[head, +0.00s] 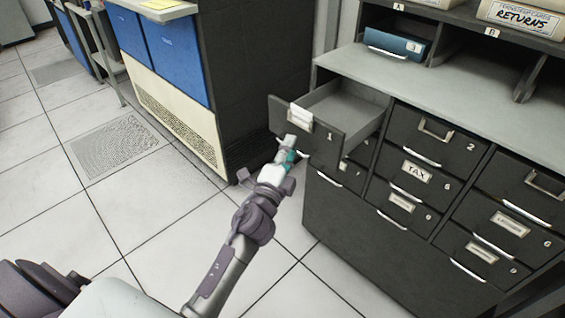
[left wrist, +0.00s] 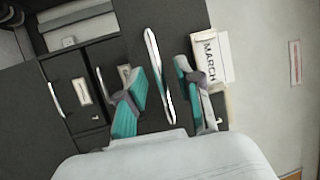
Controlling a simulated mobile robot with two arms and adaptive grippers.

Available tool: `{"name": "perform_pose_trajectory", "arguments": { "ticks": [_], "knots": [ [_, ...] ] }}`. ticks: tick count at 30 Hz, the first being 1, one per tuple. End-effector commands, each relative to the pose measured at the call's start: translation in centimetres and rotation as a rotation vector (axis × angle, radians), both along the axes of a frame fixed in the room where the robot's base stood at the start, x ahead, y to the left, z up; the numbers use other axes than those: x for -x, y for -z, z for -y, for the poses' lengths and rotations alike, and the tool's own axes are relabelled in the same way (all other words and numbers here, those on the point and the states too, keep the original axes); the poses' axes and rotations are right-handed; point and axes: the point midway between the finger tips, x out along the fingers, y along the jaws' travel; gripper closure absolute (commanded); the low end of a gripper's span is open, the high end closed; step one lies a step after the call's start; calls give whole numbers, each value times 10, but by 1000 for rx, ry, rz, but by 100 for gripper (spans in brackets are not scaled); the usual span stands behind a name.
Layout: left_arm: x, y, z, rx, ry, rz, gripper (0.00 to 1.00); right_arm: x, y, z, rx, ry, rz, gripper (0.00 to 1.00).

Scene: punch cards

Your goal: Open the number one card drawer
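The number one card drawer (head: 318,147) stands pulled out from the top left of the dark cabinet, and its grey empty inside shows. Its front carries a white label and the number 1. My left gripper (head: 290,148) is at the lower part of this front. In the left wrist view the teal-padded fingers (left wrist: 160,88) are apart, with the drawer's pale handle (left wrist: 153,60) in the gap between them. Neither finger clearly presses on the handle. A label reading MARCH (left wrist: 210,58) shows beside the right finger. My right gripper is not in view.
Closed drawers, such as number 2 (head: 436,140) and the TAX drawer (head: 410,175), fill the cabinet right of and below drawer one. A blue binder (head: 396,43) lies in a shelf slot above. A blue and cream machine (head: 175,110) stands left, with free tiled floor before it.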

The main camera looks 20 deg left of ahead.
Motion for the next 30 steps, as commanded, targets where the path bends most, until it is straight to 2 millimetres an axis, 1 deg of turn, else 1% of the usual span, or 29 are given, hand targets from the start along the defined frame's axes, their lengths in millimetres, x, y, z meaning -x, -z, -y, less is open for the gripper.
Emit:
{"name": "perform_pose_trajectory", "arguments": {
  "ticks": [5, 9, 12, 15, 18, 21, 30],
  "knots": [
    [33, 8, 2, 4, -2, -4, 65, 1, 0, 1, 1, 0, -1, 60],
    [63, 13, 3, 4, -3, -5, 65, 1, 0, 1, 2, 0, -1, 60],
    [82, 17, 4, 5, -4, -5, 65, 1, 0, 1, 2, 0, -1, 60],
    [97, 19, 5, 3, -2, -4, 65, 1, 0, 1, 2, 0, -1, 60],
    [106, 20, 5, 1, -2, -3, 65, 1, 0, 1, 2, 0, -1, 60],
    [110, 21, 5, -1, -2, -2, 65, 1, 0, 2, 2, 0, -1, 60],
    [111, 21, 5, -1, 0, -1, 65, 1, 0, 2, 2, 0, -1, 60]
  ]
}}
